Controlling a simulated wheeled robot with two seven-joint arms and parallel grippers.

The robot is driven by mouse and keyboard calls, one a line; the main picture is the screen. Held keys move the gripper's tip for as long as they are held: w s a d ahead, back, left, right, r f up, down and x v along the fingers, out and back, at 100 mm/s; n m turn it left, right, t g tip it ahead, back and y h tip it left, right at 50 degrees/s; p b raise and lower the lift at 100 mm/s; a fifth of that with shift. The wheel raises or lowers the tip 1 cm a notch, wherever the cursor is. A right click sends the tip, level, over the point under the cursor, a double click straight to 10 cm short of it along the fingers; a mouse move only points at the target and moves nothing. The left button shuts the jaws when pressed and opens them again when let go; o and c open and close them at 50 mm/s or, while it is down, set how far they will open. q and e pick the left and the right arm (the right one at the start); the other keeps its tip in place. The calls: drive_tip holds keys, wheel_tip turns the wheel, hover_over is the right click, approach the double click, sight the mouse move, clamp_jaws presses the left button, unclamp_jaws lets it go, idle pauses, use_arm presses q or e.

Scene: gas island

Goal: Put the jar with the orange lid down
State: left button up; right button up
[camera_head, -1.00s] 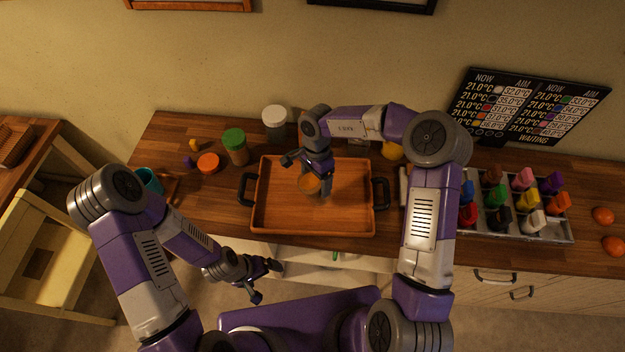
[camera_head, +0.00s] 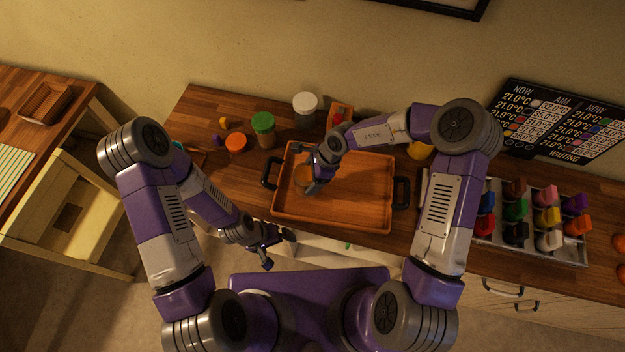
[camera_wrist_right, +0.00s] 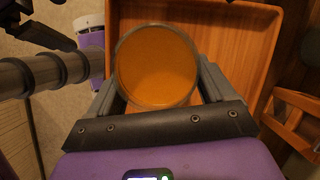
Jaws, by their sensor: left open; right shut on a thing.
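The jar with the orange lid (camera_head: 302,177) is in my right gripper (camera_head: 308,168), over the left part of the wooden tray (camera_head: 345,216). The right wrist view shows its round orange lid (camera_wrist_right: 157,66) with a grey rim between the two fingers. Its lower body is hidden, and I cannot tell whether it touches the tray floor. My left gripper (camera_head: 278,248) is open and empty, in front of the counter edge and below the tray.
A rack of coloured blocks (camera_head: 583,252) is at the right. The tray's right part is clear.

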drive_tip(key=shift+f, duration=1.6)
drive_tip(key=o, duration=1.2)
drive_tip(key=shift+o, duration=0.2)
drive_tip(key=p+v, duration=0.1)
drive_tip(key=v, duration=1.1)
